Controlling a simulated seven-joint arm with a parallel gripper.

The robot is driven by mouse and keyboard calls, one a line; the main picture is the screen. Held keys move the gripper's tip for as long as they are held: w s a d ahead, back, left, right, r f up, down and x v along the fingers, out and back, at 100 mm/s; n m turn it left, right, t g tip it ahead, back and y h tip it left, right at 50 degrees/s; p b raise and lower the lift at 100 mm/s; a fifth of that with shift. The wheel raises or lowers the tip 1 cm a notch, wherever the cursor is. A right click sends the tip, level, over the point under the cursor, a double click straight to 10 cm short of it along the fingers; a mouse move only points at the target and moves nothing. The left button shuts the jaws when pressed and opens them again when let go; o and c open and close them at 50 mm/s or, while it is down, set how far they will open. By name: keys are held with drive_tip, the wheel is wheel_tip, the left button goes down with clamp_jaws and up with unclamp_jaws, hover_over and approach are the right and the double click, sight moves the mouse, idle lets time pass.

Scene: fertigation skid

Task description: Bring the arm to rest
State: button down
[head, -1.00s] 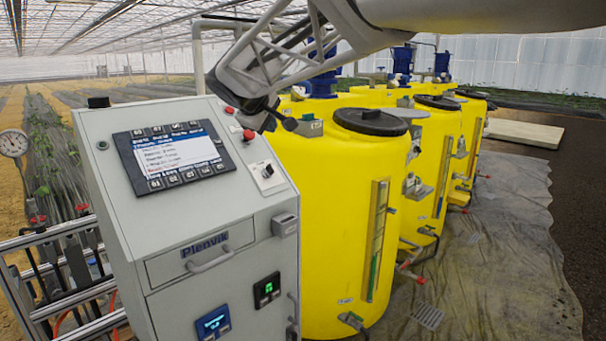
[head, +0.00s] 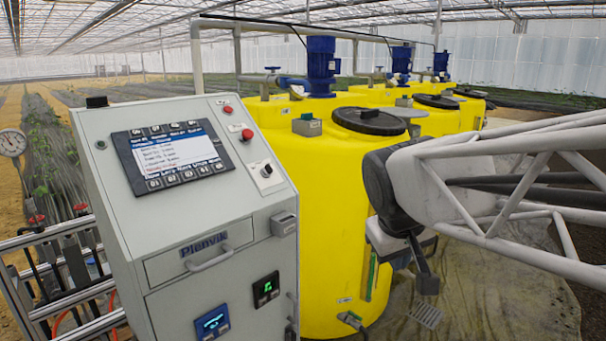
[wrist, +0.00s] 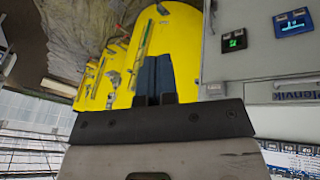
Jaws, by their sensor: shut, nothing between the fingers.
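My gripper (head: 425,280) hangs in front of the nearest yellow tank (head: 330,270) in the head view, at the end of my arm, which comes in from the right. In the wrist view its two dark fingers (wrist: 155,75) are together, shut and empty. Behind them the wrist view shows the yellow tank (wrist: 180,40) and part of the grey control cabinet (wrist: 260,50). In the head view my gripper is to the right of the cabinet (head: 215,260), apart from it. My arm hides part of the tanks and the floor at right.
The cabinet carries a screen (head: 172,155), a red button (head: 247,134) and a drawer handle (head: 208,258). Blue motors (head: 321,65) stand above the yellow tanks. Metal rails (head: 70,285) and a round gauge (head: 11,143) are at left. Dark floor sheeting lies at lower right.

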drive_tip(key=s+d+f+m, duration=0.1)
drive_tip(key=s+f, duration=0.3)
drive_tip(key=s, duration=0.2)
drive_tip(key=s+d+f+m+g+y, duration=0.1)
drive_tip(key=s+f+m, duration=0.1)
drive_tip(key=s+f, duration=0.2)
drive_tip(key=s, duration=0.3)
drive_tip(key=shift+d+f+y, duration=0.3)
drive_tip(key=shift+d+f, duration=0.05)
